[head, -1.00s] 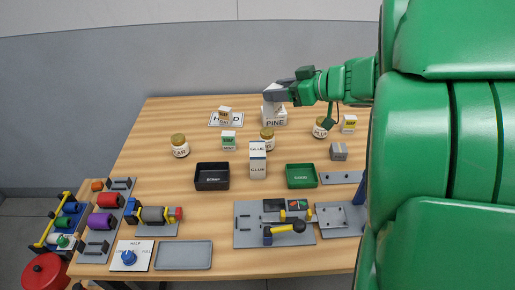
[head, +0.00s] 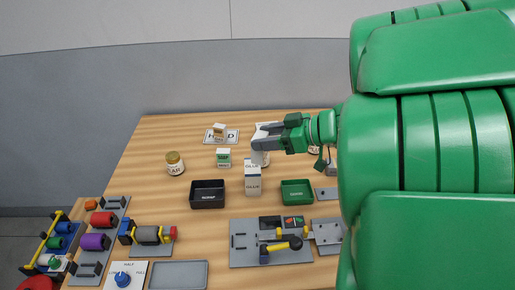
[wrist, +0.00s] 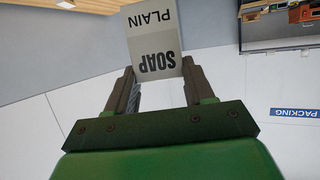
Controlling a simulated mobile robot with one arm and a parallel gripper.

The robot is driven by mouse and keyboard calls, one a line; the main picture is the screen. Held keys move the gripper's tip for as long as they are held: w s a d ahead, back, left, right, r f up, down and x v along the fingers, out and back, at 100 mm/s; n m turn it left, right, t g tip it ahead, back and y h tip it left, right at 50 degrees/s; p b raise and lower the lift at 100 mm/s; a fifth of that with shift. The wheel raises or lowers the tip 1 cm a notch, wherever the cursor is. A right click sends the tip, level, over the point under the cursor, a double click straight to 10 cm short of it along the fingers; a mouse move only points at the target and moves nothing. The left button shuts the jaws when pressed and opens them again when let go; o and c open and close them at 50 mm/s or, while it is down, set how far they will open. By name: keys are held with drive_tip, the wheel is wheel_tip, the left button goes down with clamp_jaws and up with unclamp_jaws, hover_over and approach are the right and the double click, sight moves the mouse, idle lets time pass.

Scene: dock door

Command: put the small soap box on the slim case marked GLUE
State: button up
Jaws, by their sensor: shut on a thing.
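My gripper (head: 266,137) is shut on a white and grey soap box (wrist: 154,40), whose face reads PLAIN and SOAP upside down in the wrist view. In the head view the held box is mostly hidden by the jaws. The slim white case marked GLUE (head: 253,186) stands upright on the table between the black tray and the green tray. It carries the word on its top and front faces. My gripper is above and behind it in the picture, and the case's top looks bare.
The black tray (head: 207,204) and green tray (head: 297,203) flank the case. A small green-and-white box (head: 223,165) and a jar (head: 175,170) stand left. Another small box (head: 219,130) is on the HOLD sheet (head: 231,137). A grey tool plate (head: 245,254) lies in front.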

drive_tip(key=shift+w+a+f, duration=0.25)
drive_tip(key=shift+w+f, duration=1.3)
drive_tip(key=shift+f, duration=0.3)
drive_tip(key=shift+w+a+f, duration=0.3)
drive_tip(key=shift+w+f, duration=1.25)
drive_tip(key=shift+f, duration=0.25)
drive_tip(key=shift+w+a+f, duration=0.25)
drive_tip(key=shift+w+f, duration=1.3)
drive_tip(key=shift+f, duration=0.3)
drive_tip(key=shift+f, duration=0.1)
drive_tip(key=o, duration=1.3)
drive_tip(key=v, duration=1.2)
